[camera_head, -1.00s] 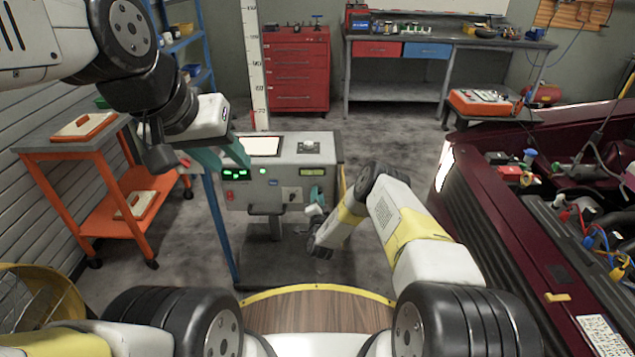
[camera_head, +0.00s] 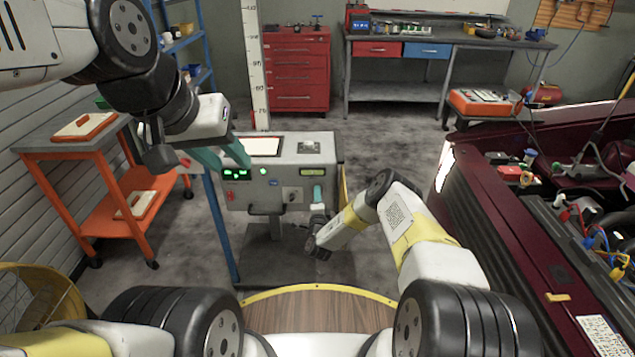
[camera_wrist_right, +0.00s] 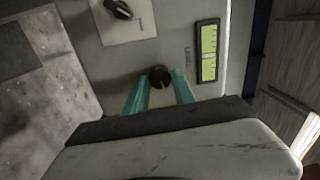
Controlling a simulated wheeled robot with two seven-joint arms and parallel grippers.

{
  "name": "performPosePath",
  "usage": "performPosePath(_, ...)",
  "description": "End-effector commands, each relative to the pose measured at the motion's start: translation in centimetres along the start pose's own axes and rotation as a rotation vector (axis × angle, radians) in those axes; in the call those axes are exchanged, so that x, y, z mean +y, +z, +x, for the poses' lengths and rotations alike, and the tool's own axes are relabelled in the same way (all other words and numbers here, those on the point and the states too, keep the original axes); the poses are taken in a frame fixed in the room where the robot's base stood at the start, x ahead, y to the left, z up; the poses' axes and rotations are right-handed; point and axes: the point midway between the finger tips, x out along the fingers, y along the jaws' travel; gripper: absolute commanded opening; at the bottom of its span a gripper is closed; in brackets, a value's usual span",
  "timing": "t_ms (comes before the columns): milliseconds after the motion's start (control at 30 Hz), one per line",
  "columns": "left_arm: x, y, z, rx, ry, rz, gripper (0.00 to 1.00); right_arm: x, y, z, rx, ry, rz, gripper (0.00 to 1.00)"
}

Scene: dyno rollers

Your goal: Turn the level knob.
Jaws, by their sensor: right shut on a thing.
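The grey console (camera_head: 262,198) stands ahead with a green level display (camera_head: 312,172) at the right of its front. In the right wrist view, a small round black knob (camera_wrist_right: 160,77) sits left of the tall green-yellow display (camera_wrist_right: 207,52). My right gripper (camera_wrist_right: 160,84) has its teal fingers closed on the two sides of this knob. In the head view my right gripper (camera_head: 318,193) is at the console's right front, and its hand hides the knob. My left gripper (camera_head: 220,158) hangs empty by the console's upper left, its teal fingers apart.
A second black knob (camera_wrist_right: 118,9) on a white plate is close on the console front. An orange cart (camera_head: 110,180) stands at the left, a blue post (camera_head: 218,228) near the console's left. A dark red car (camera_head: 500,240) fills the right. Floor behind the console is clear.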

Motion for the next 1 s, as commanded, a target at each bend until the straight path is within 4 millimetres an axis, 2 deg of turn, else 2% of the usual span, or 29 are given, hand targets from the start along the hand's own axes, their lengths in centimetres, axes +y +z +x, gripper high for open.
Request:
performPosePath(267,0.0,0.0,0.0,0.000,0.000,0.000,0.36,0.1,-0.1,0.0,0.001,0.002,0.000,0.00)
performPosePath(300,0.0,0.0,0.0,0.000,0.000,0.000,0.36,0.1,-0.1,0.0,0.001,0.002,-0.001,0.37)
performPosePath(400,0.0,0.0,0.0,0.000,0.000,0.000,0.36,0.1,-0.1,0.0,0.001,0.002,-0.001,0.53)
performPosePath(767,0.0,0.0,0.0,0.000,0.000,0.000,0.36,0.1,0.0,-0.5,0.000,0.002,0.000,0.53)
performPosePath(1000,0.0,0.0,0.0,0.000,0.000,0.000,0.36,0.1,0.0,-4.2,-0.001,0.004,0.000,0.53)
